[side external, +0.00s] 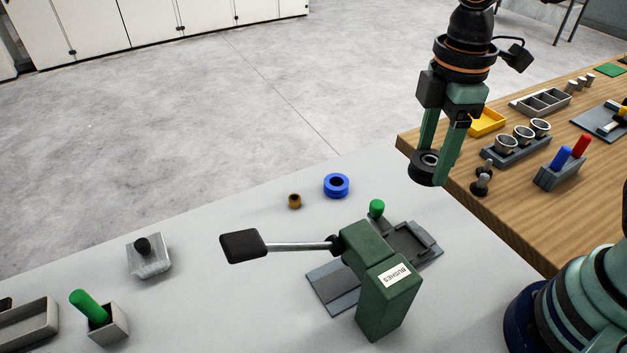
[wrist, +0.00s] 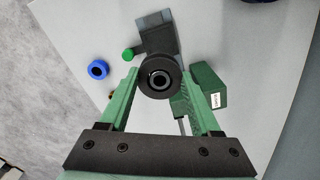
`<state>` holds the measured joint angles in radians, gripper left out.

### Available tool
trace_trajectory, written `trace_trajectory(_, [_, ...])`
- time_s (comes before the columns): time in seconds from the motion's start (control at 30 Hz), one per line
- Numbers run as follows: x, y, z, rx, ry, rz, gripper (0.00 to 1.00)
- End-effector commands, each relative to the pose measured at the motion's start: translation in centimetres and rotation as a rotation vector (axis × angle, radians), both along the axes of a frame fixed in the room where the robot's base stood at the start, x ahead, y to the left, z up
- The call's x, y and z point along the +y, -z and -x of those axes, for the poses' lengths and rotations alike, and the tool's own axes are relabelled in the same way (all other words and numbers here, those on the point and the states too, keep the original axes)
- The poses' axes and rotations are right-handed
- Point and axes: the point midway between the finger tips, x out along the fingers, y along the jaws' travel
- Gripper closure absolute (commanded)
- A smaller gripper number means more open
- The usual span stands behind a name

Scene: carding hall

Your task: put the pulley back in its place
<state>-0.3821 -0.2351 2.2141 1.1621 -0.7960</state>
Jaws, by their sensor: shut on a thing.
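The black pulley (side external: 427,167), a round wheel with a pale metal hub, is between the fingertips of my gripper (side external: 440,165), which is shut on it. It is held up in the air near the left end of the wooden bench. In the wrist view the pulley (wrist: 159,79) sits between the two green fingers of my gripper (wrist: 159,82), its bore facing the camera. Below it in that view are the dark grey fixture (wrist: 158,42) and the green press (wrist: 206,88). I cannot tell which spot is the pulley's place.
The green press (side external: 388,300) marked BUSHES has a long lever with a black handle (side external: 242,246) reaching left. A blue ring (side external: 336,185) and a small brass bush (side external: 295,201) lie behind it. The wooden bench (side external: 540,235) holds cups, trays and markers.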

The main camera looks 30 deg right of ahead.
Motion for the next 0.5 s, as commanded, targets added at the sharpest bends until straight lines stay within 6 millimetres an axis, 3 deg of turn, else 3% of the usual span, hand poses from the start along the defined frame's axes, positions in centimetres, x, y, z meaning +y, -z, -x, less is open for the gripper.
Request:
trace_trajectory(0.1, [0.0,-1.4,-0.1,-0.003,0.0,-0.001,1.0])
trace_trajectory(0.5, [0.0,-3.5,-0.1,-0.003,0.0,-0.001,1.0])
